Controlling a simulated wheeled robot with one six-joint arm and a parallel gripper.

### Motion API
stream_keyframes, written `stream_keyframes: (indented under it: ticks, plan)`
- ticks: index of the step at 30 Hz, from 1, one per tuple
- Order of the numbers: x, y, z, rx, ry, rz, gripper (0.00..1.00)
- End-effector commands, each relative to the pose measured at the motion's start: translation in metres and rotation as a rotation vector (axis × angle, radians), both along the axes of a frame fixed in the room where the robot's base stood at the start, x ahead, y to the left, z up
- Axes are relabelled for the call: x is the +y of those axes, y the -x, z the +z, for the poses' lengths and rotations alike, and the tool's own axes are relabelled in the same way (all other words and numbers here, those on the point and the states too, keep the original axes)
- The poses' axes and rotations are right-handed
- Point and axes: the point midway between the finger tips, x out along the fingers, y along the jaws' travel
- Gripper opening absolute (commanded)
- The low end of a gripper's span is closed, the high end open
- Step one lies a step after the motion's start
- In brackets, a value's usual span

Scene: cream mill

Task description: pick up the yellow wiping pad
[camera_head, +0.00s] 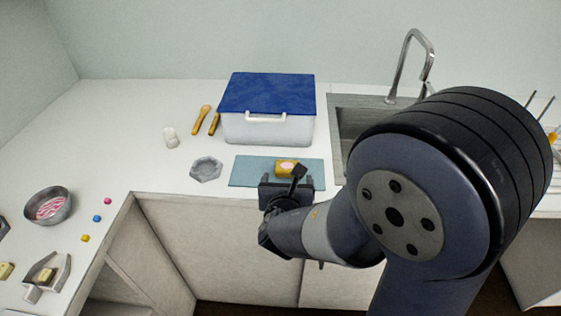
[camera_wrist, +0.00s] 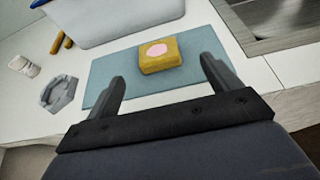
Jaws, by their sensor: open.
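The yellow wiping pad (camera_head: 284,167) is a small block with a pink patch on top. It lies on a blue-green mat (camera_head: 245,172) in front of the blue-lidded box. In the wrist view the pad (camera_wrist: 174,60) lies ahead of the fingertips, between their lines. My gripper (camera_wrist: 163,68) is open and empty, its two dark fingers apart and not touching the pad. In the head view my gripper (camera_head: 288,178) is at the mat's front edge, and its parts hide some of the pad's front.
A box with a blue lid (camera_head: 266,95) stands behind the mat. A sink (camera_head: 343,125) with a tall tap (camera_head: 412,60) is at the right. A grey hexagonal dish (camera_head: 206,168) and a white cup (camera_head: 170,137) stand left. A metal bowl (camera_head: 48,205) is farther left.

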Motion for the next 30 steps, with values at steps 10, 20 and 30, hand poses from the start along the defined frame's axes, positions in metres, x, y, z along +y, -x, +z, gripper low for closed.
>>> stream_keyframes:
  ticks: [10,20,30]
  plan:
    - [-0.002,-0.04,-0.017,0.001,-0.002,-0.004,0.85]
    - [0.001,-0.072,-0.021,0.003,-0.001,-0.005,0.85]
    - [0.001,-0.093,-0.031,0.001,-0.002,-0.003,0.85]
